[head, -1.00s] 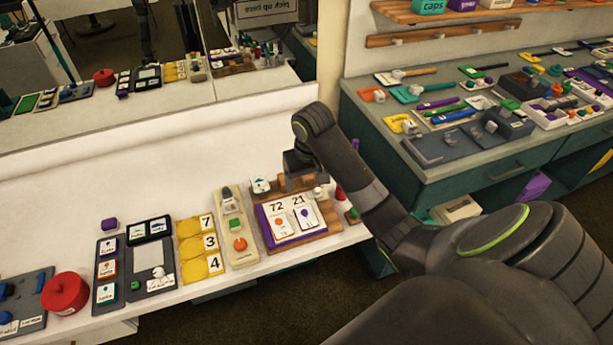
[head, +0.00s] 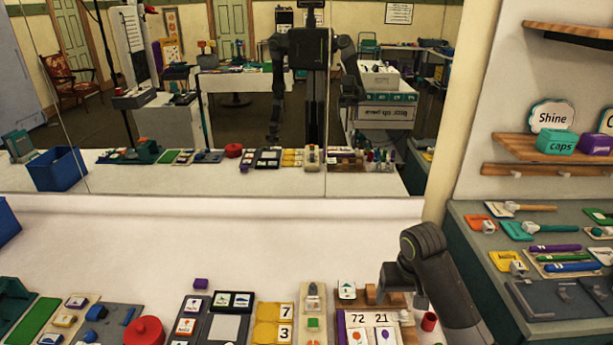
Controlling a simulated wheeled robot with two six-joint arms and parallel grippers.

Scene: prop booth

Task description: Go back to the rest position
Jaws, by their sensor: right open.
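My right gripper (head: 396,290) is open and points down at the back right of a wooden board (head: 408,325). A purple-edged panel with cards 72 and 21 (head: 368,328) lies on that board. The right arm comes in from the lower right, and its links partly hide the gripper. I cannot see anything between its fingers. My left gripper is not directly in view. A small reflection of my body shows in the mirror (head: 240,110), with the left arm hanging down.
That row holds a red round pot (head: 143,331), dark card trays (head: 205,322), yellow number cards (head: 272,322) and a narrow pale board (head: 313,325). A green bench with tools (head: 560,255) stands right, beyond a post (head: 462,120).

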